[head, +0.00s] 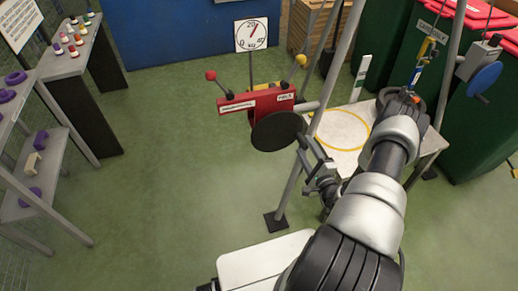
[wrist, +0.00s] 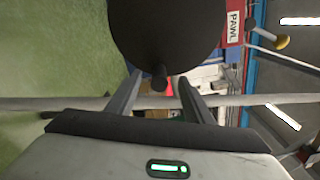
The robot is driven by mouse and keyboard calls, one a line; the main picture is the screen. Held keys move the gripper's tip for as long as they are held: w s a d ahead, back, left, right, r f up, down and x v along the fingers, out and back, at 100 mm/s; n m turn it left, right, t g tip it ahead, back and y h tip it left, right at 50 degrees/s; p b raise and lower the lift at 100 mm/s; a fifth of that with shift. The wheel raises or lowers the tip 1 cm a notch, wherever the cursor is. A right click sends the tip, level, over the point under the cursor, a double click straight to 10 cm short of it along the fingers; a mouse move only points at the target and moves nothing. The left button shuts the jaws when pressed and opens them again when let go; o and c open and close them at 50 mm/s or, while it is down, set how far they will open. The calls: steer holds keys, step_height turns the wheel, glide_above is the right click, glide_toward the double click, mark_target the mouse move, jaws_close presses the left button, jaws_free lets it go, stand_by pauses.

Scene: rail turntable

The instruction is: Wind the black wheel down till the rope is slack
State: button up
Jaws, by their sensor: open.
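The black wheel (head: 277,132) is a dark disc on the front of the red winch box (head: 250,103), beside a grey frame leg. In the wrist view the wheel (wrist: 165,30) fills the top middle, and its small dark handle knob (wrist: 159,75) points toward me. My gripper (head: 308,150) is just right of the wheel. Its jaws (wrist: 158,84) are open, with the knob between or just beyond the fingertips; contact cannot be told. The dial (head: 252,35) behind has its needle just right of the top, near 20 kg. The rope cannot be made out clearly.
The winch box has a red-knobbed lever (head: 211,76) and a yellow-knobbed lever (head: 300,60). A blue wheel (head: 485,78) is on the right leg. A platform with a yellow ring (head: 340,129) stands behind my arm. Shelves (head: 62,62) line the left; the green floor between is clear.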

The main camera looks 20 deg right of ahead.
steer(key=shift+s+p, duration=0.3)
steer(key=shift+s, duration=2.35)
steer(key=shift+w+b, duration=4)
steer(key=shift+b, duration=0.75)
jaws_close()
steer(key=shift+d+r+n+p, duration=0.2)
steer(key=shift+r+n+p, duration=0.2)
steer(key=shift+r+n, duration=0.65)
steer(key=shift+f, duration=0.1)
